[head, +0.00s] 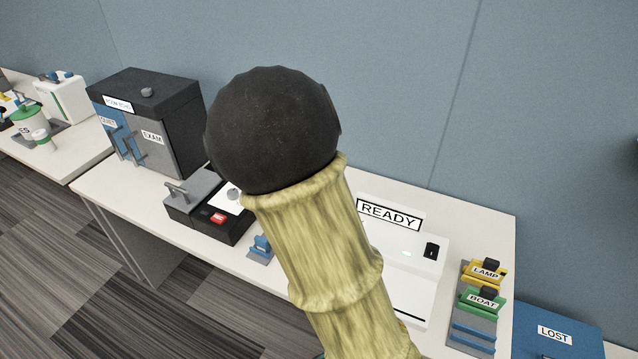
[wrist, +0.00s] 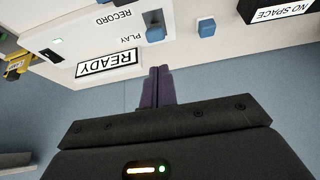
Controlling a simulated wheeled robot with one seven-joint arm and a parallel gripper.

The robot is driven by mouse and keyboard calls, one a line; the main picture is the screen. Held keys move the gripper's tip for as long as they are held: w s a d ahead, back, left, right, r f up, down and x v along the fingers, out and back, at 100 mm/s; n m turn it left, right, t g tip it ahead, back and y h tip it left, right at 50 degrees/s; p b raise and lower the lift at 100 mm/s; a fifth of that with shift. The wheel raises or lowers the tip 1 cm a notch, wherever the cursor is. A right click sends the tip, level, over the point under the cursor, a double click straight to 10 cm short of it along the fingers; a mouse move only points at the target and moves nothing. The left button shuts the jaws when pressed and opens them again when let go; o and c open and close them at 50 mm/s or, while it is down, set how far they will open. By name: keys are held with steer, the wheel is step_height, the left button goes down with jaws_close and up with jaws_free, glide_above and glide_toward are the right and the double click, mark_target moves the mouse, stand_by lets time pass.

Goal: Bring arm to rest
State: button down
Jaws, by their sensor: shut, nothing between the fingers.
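My gripper (wrist: 160,86) shows in the wrist view with its two dark fingers pressed together and nothing between them. The fingers point toward the white panel marked READY (wrist: 108,64), apparently with a gap. In the head view my arm rises across the middle of the picture and hides part of the table and of the white READY device (head: 420,262). The gripper itself cannot be made out in the head view.
A white table (head: 487,213) carries a dark cabinet (head: 182,112), a black and grey device (head: 208,208) with a red button, and yellow LAMP (head: 484,272) and green BOAT (head: 482,300) blocks. A blue LOST box (head: 560,335) stands at right. A blue wall is behind.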

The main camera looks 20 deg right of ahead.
steer(key=shift+s, duration=0.1)
steer(key=s+a+n+y+p, duration=0.2)
steer(key=s+a+n, duration=0.1)
steer(key=s, duration=0.6)
steer(key=s+a+r+n+g+y+p, duration=0.1)
steer(key=s+a+n+y+p, duration=0.1)
steer(key=s+n, duration=0.4)
steer(key=s+a, duration=0.1)
steer(key=s, duration=0.2)
steer(key=shift+a+r+g, duration=0.15)
steer(key=shift+r+g, duration=0.1)
steer(key=shift+g, duration=0.05)
